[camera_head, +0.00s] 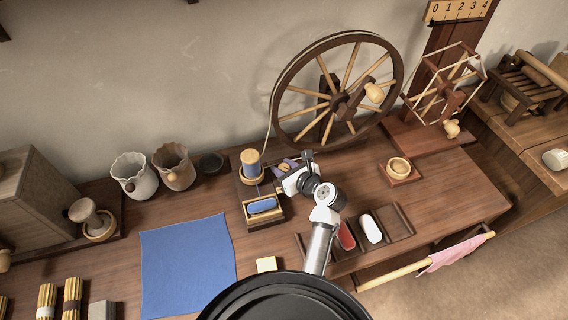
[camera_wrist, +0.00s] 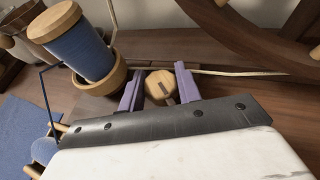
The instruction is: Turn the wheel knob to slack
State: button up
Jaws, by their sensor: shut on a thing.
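The wheel knob (camera_wrist: 157,79) is a small round pale-wood knob with a dark mark near its lower right in the wrist view. My gripper (camera_wrist: 160,87) has its purple fingers on both sides of the knob, closed on it. In the head view my gripper (camera_head: 286,166) is at the wheel's base, right of the blue bobbin (camera_head: 251,161), and largely hides the knob. The spinning wheel (camera_head: 336,90) stands upright behind. No slack label is readable.
The blue bobbin (camera_wrist: 76,45) stands in a wooden cup close left of my gripper. A pale cord (camera_wrist: 220,72) runs just behind the knob. A blue cloth (camera_head: 187,262) lies left.

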jog(key=shift+n+g+y, duration=0.4)
jog(key=shift+n+y, duration=0.1)
jog(key=o, duration=1)
jog(key=shift+c, duration=0.2)
jog(key=b+v, duration=0.1)
jog(key=v, duration=1.2)
jog(key=shift+s+d, duration=0.2)
jog(key=shift+s, duration=0.2)
jog(key=shift+r, duration=0.1)
